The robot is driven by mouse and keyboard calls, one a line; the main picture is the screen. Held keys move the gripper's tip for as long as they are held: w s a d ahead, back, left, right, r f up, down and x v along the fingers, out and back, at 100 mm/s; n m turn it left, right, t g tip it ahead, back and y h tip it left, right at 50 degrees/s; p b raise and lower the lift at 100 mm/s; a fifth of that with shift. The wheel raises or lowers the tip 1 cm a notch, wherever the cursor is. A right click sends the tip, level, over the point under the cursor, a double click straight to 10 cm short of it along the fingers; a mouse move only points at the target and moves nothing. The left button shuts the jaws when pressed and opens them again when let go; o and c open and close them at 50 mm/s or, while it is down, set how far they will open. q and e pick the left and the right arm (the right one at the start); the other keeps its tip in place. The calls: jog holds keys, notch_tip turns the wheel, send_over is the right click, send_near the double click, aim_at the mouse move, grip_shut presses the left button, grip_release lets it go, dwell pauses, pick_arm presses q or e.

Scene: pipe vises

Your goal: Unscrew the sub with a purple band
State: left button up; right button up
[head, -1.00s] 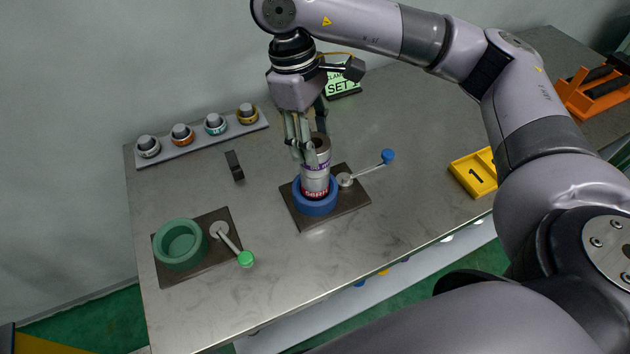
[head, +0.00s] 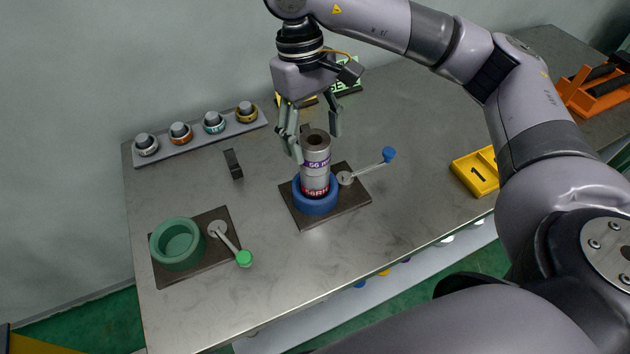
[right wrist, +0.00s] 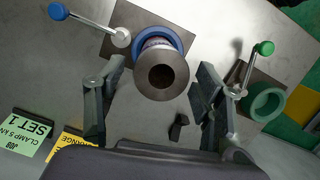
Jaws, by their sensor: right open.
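The sub with a purple band (head: 315,150) is a grey hollow cylinder standing upright above a red-banded part (head: 315,189) in the blue vise (head: 315,203). The vise has a lever with a blue knob (head: 389,154). In the right wrist view the sub's open top (right wrist: 161,75) lies between and beyond the spread fingers (right wrist: 158,85), with space on both sides. My left gripper is not in view.
A green vise (head: 178,243) with a green-knobbed lever (head: 244,258) stands at the left front. A rack (head: 200,137) with several banded caps lies at the back left. A small black block (head: 233,164) lies between.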

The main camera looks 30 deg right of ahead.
jog(key=shift+f+m+b, duration=0.1)
jog(key=shift+m+b, duration=0.25)
jog(key=shift+m, duration=0.65)
jog(key=m+y, duration=0.1)
jog(key=m, duration=0.1)
jog(key=shift+d+m, duration=0.1)
jog(key=shift+m, duration=0.2)
jog(key=shift+s+m+b, duration=0.1)
jog(key=shift+m+b, duration=0.4)
jog(key=shift+m, duration=0.2)
jog(key=m, duration=0.3)
jog(key=shift+d+y+b, duration=0.1)
jog(key=shift+y+b, duration=0.3)
jog(key=m+b, duration=0.1)
jog(key=m, duration=0.2)
jog(key=shift+s+t+y, duration=0.1)
jog(key=shift+t+y, duration=0.2)
jog(key=shift+t, duration=0.1)
jog(key=m, duration=0.3)
jog(key=shift+t, duration=0.3)
jog(key=shift+s+m+b, duration=0.1)
jog(key=shift+m+b, duration=0.4)
jog(key=shift+m, duration=0.5)
jog(key=m+t, duration=0.1)
jog(key=m, duration=0.2)
jog(key=shift+m+b, duration=0.3)
jog(key=m, duration=0.3)
jog(key=shift+t, duration=0.3)
